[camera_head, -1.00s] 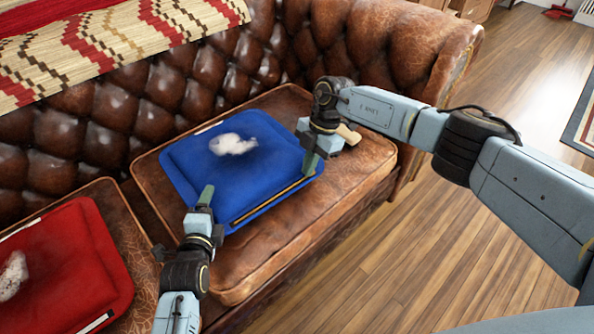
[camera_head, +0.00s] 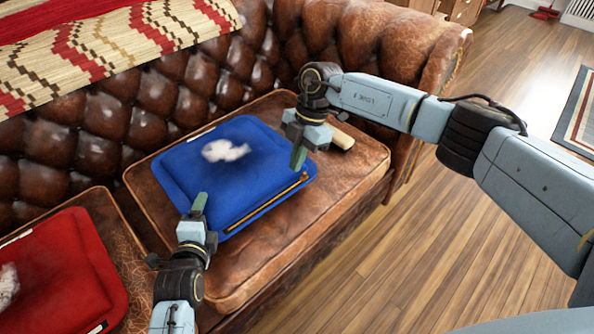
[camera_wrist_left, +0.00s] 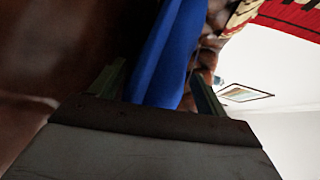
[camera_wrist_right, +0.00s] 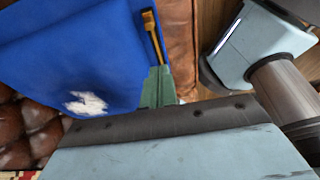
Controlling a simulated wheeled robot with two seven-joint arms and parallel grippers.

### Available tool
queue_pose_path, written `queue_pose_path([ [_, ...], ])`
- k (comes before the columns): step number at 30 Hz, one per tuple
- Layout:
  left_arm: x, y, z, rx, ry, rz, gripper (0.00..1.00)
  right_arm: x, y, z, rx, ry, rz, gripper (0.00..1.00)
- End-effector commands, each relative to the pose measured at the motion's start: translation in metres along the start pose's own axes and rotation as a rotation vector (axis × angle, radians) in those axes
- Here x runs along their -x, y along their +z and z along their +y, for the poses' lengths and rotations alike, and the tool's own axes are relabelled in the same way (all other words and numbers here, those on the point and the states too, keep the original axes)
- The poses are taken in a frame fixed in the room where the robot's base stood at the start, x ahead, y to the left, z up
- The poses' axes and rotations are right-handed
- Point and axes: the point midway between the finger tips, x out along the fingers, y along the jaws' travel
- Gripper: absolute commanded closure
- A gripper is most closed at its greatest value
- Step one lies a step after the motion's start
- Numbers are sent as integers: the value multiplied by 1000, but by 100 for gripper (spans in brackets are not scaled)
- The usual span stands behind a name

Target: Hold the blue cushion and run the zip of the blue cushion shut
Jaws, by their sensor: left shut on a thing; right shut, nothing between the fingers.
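The blue cushion (camera_head: 195,172) lies on the brown leather seat, with a fluffy white patch (camera_head: 225,151) on top. Its brass-coloured zip (camera_head: 262,203) runs along the front edge, and a small brass piece (camera_head: 304,177) shows at the right end. The zip also shows in the right wrist view (camera_wrist_right: 152,35). My left gripper (camera_head: 200,203) is shut on the cushion's near-left corner; blue cloth fills the space between its fingers in the left wrist view (camera_wrist_left: 165,60). My right gripper (camera_head: 297,158) is shut and empty, above the cushion's right end, close to the zip's right end.
A red cushion (camera_head: 65,265) with a white patch lies on the seat at left. A pale roll-like object (camera_head: 342,140) lies behind my right gripper. The tufted sofa back (camera_head: 150,105) and armrest (camera_head: 400,45) rise behind. Wooden floor (camera_head: 420,235) is open at right.

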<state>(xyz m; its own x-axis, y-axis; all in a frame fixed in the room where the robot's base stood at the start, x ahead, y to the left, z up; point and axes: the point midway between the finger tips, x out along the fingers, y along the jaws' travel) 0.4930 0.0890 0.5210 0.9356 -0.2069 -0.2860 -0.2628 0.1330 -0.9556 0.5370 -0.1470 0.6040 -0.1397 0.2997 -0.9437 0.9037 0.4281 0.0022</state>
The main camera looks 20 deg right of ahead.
Motion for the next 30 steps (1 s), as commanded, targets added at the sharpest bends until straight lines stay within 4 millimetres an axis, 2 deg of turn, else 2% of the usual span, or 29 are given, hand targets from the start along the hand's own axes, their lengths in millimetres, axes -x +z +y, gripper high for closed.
queue_pose_path([
  [3,0,0,2,-5,6,1,64,24,0,0,1,1,0,100],
  [7,0,-1,2,-5,6,1,64,40,-1,0,1,1,1,100],
  [12,0,-1,3,-5,7,2,64,47,-1,0,1,-1,3,100],
  [19,0,-2,3,-4,7,3,64,48,-1,0,1,-1,3,100],
  [20,0,-2,3,-4,7,3,21,48,-1,0,2,-1,3,100],
  [25,0,-2,2,-2,5,3,0,47,-1,0,2,-1,3,100],
  [30,0,-1,2,-1,4,3,0,47,-1,0,2,-1,3,100],
])
